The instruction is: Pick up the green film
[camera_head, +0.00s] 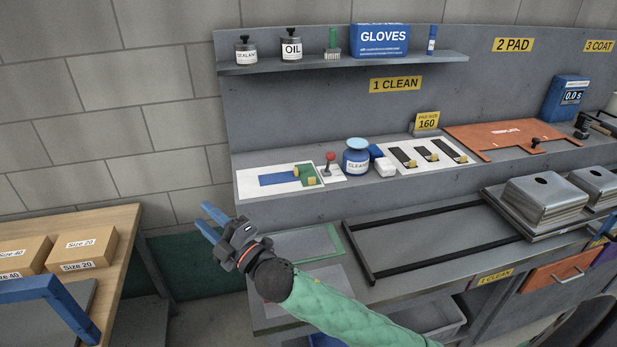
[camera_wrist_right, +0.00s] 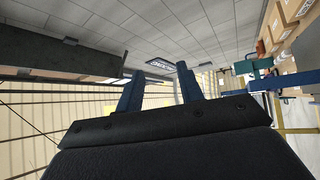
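A small green film piece with yellow tabs (camera_head: 307,173) lies at the right end of a white sheet (camera_head: 250,188) on the ledge. It is beside a blue strip (camera_head: 279,179) on the same sheet. My right gripper (camera_head: 210,222) is in front of the ledge, to the left of and nearer than the green piece, and does not touch it. Its blue fingers are apart and empty. The right wrist view also shows the open fingers (camera_wrist_right: 160,88) with nothing between them. My left gripper is not clearly seen.
A red-knobbed tool (camera_head: 331,161) and blue-lidded jar (camera_head: 356,157) stand just right of the sheet. A shelf (camera_head: 350,64) overhangs the ledge. Below are a black frame (camera_head: 372,262) and metal blocks (camera_head: 546,198). Boxes (camera_head: 85,247) sit on a wooden table at left.

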